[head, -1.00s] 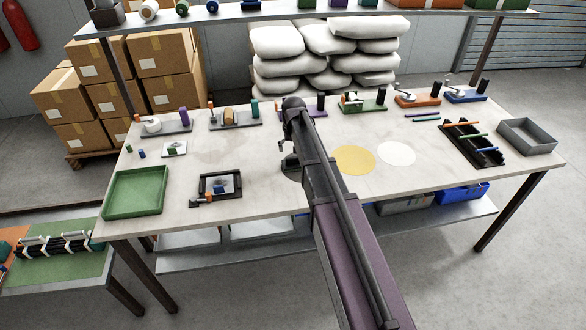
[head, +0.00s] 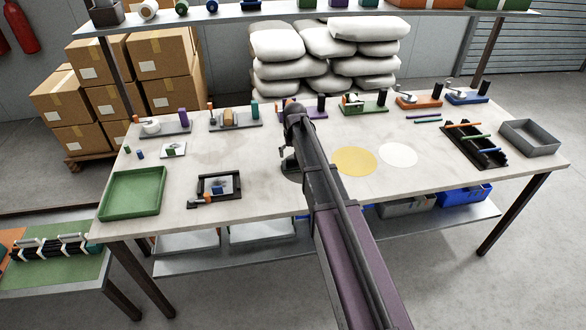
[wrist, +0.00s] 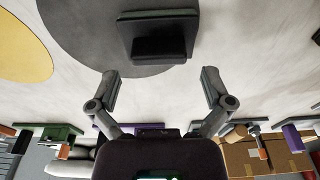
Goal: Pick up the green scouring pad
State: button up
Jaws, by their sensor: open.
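In the wrist view a dark block with a thin green edge (wrist: 158,35) lies on a dark grey round disc (wrist: 75,40). It looks like the green scouring pad, though most of its face reads almost black. My gripper (wrist: 160,76) is open, with its two fingers spread apart and nothing between them. The block is just beyond the fingertips, apart from them. In the head view my gripper (head: 289,160) is low over the disc (head: 292,178), and my arm hides the pad there.
A yellow disc (head: 355,161) and a white disc (head: 398,155) lie flat to the right. A green tray (head: 133,194) and a dark frame (head: 218,188) stand to the left. Several fixtures line the back edge. A black rack (head: 474,146) and grey bin (head: 530,138) are at far right.

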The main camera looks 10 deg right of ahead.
aim_at(293, 159)
jog(key=shift+w+f+b, duration=0.2)
jog(key=shift+f+b, duration=1.15)
jog(key=shift+f, duration=0.3)
jog(key=c, duration=1)
